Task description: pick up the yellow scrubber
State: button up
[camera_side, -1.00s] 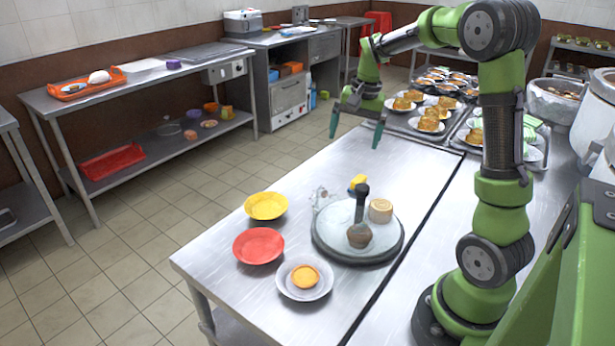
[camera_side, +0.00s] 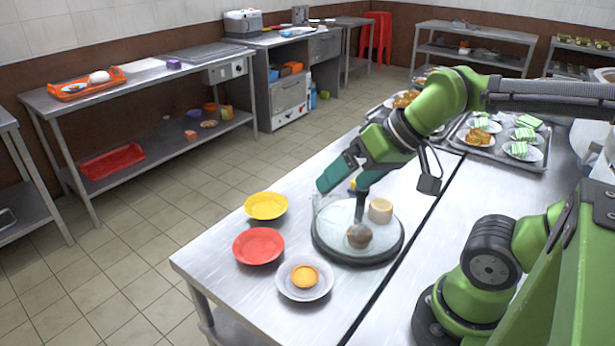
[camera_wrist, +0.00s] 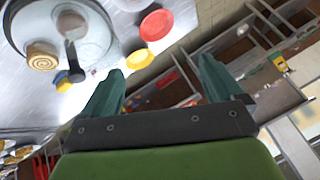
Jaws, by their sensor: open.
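The yellow scrubber (camera_side: 352,186) is mostly hidden behind my gripper in the side view. Only a small yellow bit shows, at the far edge of the round tray (camera_side: 322,240). In the wrist view the scrubber (camera_wrist: 63,82) shows at the left, beside the dark handle end of a ladle (camera_wrist: 74,62). My gripper (camera_side: 344,191) is open, tilted downward above the far side of the tray. In the wrist view its two teal fingers (camera_wrist: 160,68) are spread with nothing between them, and the scrubber lies outside them to the left.
The ladle's brown bowl (camera_side: 360,237) and a tan round block (camera_side: 380,211) are on the tray. A yellow dish (camera_side: 266,206), a red dish (camera_side: 258,246) and a white bowl (camera_side: 304,279) with orange food stand left and in front. Loaded food trays (camera_side: 540,160) lie behind.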

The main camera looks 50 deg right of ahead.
jog(key=w+d+f+n+g+h, duration=0.1)
jog(key=w+d+f+g, duration=0.2)
jog(key=d, duration=0.8)
jog(key=w+d+f+n+g, duration=0.15)
jog(key=w+d, duration=0.35)
jog(key=d, duration=0.5)
jog(key=w+d+f+n+g+h, duration=0.1)
jog(key=w+d+f+n, duration=0.2)
jog(key=d, duration=0.8)
jog(key=shift+m, duration=0.75)
jog(key=w+f, duration=0.1)
jog(key=f, duration=0.4)
jog(key=w+f, duration=0.1)
jog(key=f, duration=0.4)
jog(key=w+f, duration=0.1)
jog(key=f, duration=0.5)
jog(key=shift+w+d, duration=0.1)
jog(key=c, duration=1.1)
